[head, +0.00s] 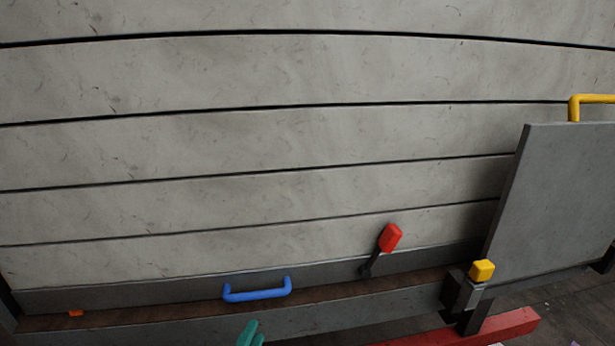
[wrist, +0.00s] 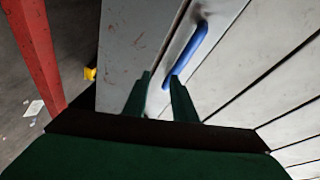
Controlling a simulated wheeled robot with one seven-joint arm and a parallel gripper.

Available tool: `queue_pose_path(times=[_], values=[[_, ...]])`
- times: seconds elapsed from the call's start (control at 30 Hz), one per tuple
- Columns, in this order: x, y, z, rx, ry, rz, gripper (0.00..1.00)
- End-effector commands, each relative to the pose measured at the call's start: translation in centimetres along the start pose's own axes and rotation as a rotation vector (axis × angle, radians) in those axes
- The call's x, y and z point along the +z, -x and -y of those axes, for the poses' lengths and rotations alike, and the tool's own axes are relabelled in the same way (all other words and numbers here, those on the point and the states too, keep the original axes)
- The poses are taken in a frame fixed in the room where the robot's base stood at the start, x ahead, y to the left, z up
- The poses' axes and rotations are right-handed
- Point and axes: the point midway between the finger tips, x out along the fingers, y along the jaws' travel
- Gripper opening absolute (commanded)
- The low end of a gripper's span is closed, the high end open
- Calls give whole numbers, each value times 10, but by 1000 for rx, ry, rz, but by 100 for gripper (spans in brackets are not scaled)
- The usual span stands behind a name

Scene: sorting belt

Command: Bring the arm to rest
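My gripper (wrist: 160,80) shows two dark green fingers standing apart in the wrist view, with nothing held between them. In the head view only a green tip of it (head: 250,333) shows at the bottom edge, below the blue handle; the rest of my arm is out of frame. The blue handle (head: 257,293) is fixed on the near side of the slatted grey belt (head: 250,130). In the wrist view the blue handle (wrist: 190,45) lies beyond the fingertips, and I cannot tell how far.
A red-tipped lever (head: 390,238) stands at the belt's near edge. Right of it are a yellow knob (head: 482,270) and a grey panel (head: 555,190) with a yellow handle (head: 592,98). A red beam (head: 500,328) lies low at right. A small orange piece (head: 76,313) is at lower left.

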Motion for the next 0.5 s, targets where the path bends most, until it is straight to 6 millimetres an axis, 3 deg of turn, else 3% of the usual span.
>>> queue_pose_path(times=[0.03, 0.27, 0.5], values=[[-9, 1, -20, 0, 82, 12, 25], [-30, 20, -86, -34, 420, 102, 25], [-51, 63, -150, -66, 702, 188, 25]])
